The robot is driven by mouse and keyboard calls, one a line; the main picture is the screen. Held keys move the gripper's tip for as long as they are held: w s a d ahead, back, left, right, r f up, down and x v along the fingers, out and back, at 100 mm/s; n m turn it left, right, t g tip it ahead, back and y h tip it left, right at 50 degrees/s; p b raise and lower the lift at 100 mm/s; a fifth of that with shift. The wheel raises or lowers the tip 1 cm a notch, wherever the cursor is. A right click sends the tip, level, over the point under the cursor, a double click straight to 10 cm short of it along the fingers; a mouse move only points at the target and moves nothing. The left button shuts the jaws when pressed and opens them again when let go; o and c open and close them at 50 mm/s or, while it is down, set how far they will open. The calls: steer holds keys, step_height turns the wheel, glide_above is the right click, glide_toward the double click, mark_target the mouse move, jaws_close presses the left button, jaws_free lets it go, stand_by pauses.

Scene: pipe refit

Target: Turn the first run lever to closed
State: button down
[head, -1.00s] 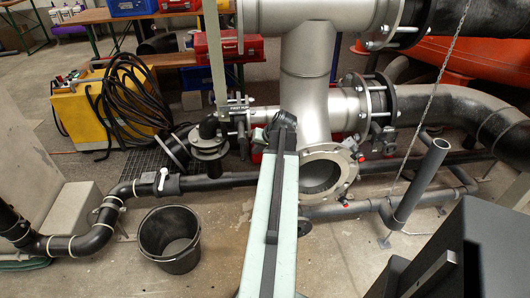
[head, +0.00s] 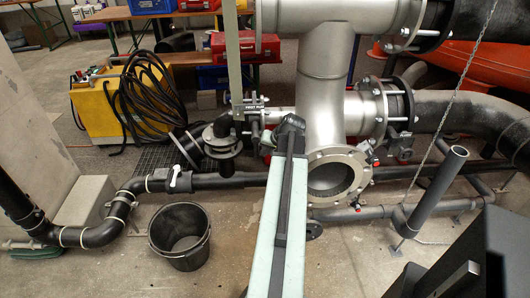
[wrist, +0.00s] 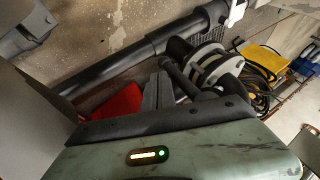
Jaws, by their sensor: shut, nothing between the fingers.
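A small label plate that seems to read "FIRST" (head: 248,107) sits on the thin pipe run left of the big grey pipe, at the foot of a pale flat upright bar (head: 235,60). I cannot tell whether this bar is the first run lever. A white valve handle (head: 175,180) stands up on the black floor pipe (head: 225,181); a white piece (wrist: 237,10) at the wrist view's top edge may be the same handle. My gripper (wrist: 158,93) is shut and empty. In the head view my arm's dark far end hides the fingers, in front of the run's right end.
A black bucket (head: 180,236) stands on the floor left of my arm. An open grey flange (head: 338,177) is close on its right. A chain (head: 462,90) hangs near an upright dark pipe (head: 432,188). A yellow box (head: 100,112) with black hose stands behind.

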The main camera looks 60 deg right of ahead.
steer(key=s+d+r+p, duration=0.1)
steer(key=s+r+p, duration=0.6)
steer(key=s, duration=0.3)
steer(key=shift+r, duration=0.25)
steer(key=shift+s, duration=0.1)
